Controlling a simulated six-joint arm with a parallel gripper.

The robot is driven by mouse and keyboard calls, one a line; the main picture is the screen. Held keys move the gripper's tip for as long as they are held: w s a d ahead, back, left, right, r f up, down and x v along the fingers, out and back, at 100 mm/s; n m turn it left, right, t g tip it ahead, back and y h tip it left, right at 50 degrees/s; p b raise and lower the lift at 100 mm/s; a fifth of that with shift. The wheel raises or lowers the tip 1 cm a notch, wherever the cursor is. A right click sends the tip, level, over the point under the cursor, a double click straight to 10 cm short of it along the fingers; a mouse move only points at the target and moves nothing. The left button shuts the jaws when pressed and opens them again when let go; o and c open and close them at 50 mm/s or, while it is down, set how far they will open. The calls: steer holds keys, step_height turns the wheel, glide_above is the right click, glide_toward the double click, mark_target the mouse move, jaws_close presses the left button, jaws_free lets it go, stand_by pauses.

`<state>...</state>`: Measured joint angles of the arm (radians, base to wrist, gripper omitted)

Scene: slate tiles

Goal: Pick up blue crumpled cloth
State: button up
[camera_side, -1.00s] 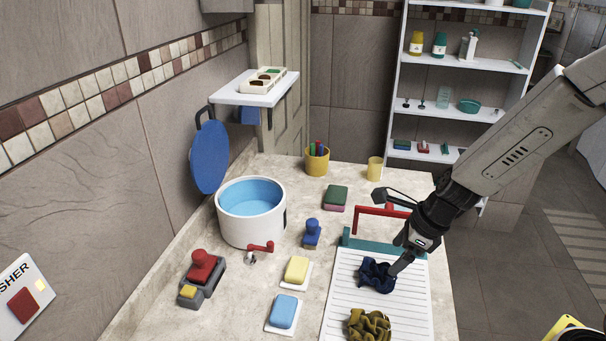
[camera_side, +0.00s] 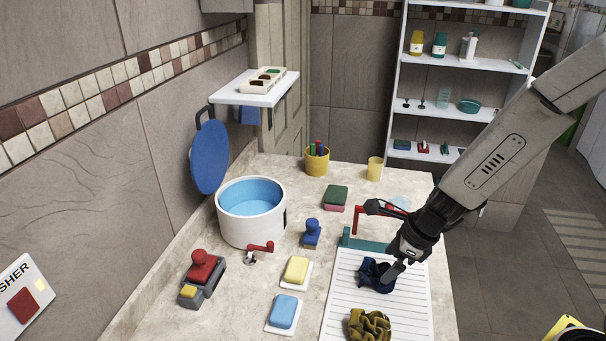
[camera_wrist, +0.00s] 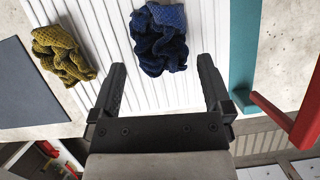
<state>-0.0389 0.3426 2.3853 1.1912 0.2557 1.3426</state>
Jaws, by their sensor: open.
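The blue crumpled cloth (camera_side: 376,274) lies on a white ribbed board (camera_side: 347,296) on the counter. In the wrist view the blue cloth (camera_wrist: 159,40) lies just beyond the fingertips, between their lines. My gripper (camera_side: 392,274) is at the cloth's right side in the side view and hides part of it. In the wrist view my gripper (camera_wrist: 163,66) is open, its two fingers apart with nothing between them. Whether a finger touches the cloth, I cannot tell.
An olive crumpled cloth (camera_side: 369,325) lies nearby on the same board. A teal bar (camera_side: 362,244) with a red handle (camera_side: 359,221) stands at the board's far end. A yellow sponge (camera_side: 297,268) and a light blue sponge (camera_side: 284,311) sit left of the board.

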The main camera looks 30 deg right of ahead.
mark_target(381, 270)
steer(key=shift+x, duration=2.25)
steer(key=shift+s+f, duration=0.1)
steer(key=c, duration=0.9)
steer(key=shift+r, duration=0.35)
steer(key=shift+r, duration=4.7)
